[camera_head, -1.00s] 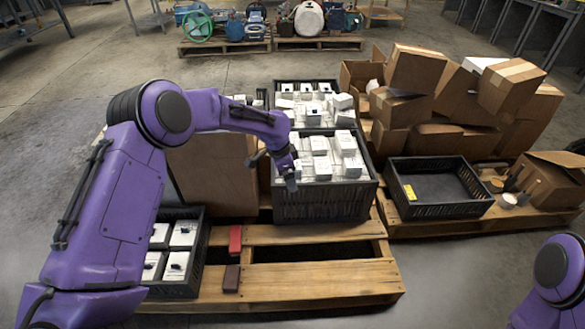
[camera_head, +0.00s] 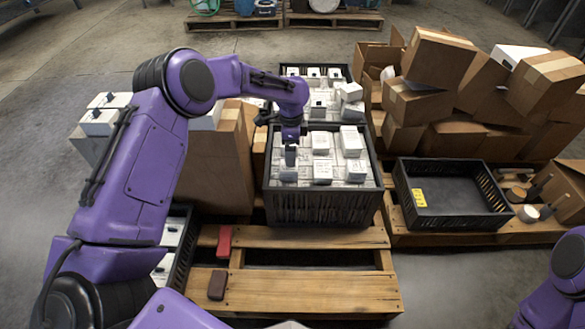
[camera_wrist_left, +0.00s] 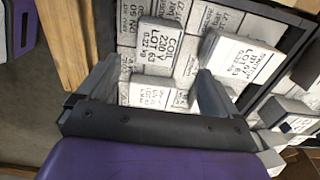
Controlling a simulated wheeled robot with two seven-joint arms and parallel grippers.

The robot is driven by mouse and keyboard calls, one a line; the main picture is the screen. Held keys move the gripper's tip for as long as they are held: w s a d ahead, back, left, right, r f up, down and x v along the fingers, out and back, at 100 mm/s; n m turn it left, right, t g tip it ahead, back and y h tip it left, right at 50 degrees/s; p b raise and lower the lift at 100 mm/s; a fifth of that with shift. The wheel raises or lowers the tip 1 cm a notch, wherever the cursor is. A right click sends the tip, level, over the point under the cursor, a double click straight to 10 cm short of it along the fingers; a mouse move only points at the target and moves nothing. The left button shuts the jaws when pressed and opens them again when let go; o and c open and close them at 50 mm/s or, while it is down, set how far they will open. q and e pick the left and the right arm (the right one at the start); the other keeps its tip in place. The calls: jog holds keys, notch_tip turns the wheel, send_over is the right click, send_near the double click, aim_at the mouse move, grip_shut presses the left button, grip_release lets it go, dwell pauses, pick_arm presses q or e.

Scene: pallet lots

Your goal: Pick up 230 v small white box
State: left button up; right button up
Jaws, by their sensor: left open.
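Small white printed boxes fill a black crate (camera_head: 318,208) on the pallet. My left gripper (camera_head: 290,158) points down over the left part of this crate, open, with nothing in its fingers. In the left wrist view the open fingers (camera_wrist_left: 157,70) frame a white box (camera_wrist_left: 165,48) whose print looks like COIL, 220 or 230 V, LOT 63. Another white box (camera_wrist_left: 152,94) lies just nearer the palm, its print partly readable. A raised white box (camera_wrist_left: 240,60) sits right of the fingers. My right gripper is out of view; only a purple right arm part shows.
An empty black crate (camera_head: 410,225) with a yellow label stands on the right pallet, below stacked cardboard boxes (camera_head: 430,58). A cardboard box (camera_head: 215,165) stands left of the full crate. A red item (camera_head: 224,242) and a brown item (camera_head: 217,285) lie on the front planks.

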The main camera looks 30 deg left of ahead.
aim_at(289, 170)
pick_arm(q)
jog(key=f+b, duration=0.1)
jog(key=f, duration=0.1)
jog(key=f+b, duration=0.1)
jog(key=f, duration=0.2)
jog(key=f+b, duration=0.1)
jog(key=f, duration=0.1)
jog(key=shift+s+a+f, duration=0.25)
jog(key=shift+s+f, duration=0.05)
jog(key=shift+s, duration=0.1)
jog(key=shift+w+f, duration=0.1)
jog(key=shift+f, duration=0.3)
jog(key=shift+r, duration=0.2)
jog(key=c, duration=1.2)
